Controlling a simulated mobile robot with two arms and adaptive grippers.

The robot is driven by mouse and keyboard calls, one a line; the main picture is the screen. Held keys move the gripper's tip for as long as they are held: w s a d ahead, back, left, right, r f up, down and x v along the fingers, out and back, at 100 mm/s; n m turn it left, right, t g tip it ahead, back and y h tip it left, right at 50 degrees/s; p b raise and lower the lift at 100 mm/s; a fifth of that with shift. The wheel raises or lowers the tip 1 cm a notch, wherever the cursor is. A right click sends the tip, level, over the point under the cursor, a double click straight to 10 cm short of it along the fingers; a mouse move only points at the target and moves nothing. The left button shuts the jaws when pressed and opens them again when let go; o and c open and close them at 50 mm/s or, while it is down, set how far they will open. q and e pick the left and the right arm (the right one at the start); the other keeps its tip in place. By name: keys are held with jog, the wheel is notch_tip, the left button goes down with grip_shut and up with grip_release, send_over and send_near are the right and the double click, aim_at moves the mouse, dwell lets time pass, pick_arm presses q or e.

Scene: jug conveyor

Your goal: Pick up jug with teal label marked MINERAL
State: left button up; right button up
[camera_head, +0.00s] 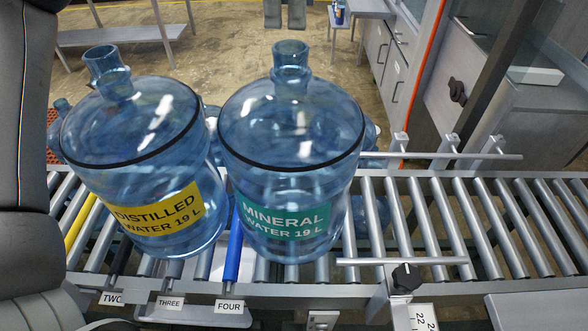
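The jug with the teal label marked MINERAL WATER 19 L (291,150) is a large clear blue bottle. It stands upright on the roller conveyor (440,235), near the middle of the view, with its neck up and its label facing me. A second blue jug with a yellow label marked DISTILLED WATER 19 L (140,150) stands close to its left. I cannot tell whether the two jugs touch. Neither of my grippers is in view, and nothing is seen holding either jug.
More blue jugs, partly hidden, show behind these two. Tags TWO, THREE and FOUR (229,306) line the front rail. A short guide rail with a black knob (406,277) stands right of the jug; another rail (440,155) runs behind. The rollers farther right are empty.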

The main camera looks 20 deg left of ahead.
aim_at(290, 47)
pick_arm(q)
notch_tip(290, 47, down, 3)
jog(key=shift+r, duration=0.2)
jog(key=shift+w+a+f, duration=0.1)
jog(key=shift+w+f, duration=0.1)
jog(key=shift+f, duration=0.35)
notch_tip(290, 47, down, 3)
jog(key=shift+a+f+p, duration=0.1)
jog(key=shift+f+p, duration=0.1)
jog(key=shift+p, duration=0.7)
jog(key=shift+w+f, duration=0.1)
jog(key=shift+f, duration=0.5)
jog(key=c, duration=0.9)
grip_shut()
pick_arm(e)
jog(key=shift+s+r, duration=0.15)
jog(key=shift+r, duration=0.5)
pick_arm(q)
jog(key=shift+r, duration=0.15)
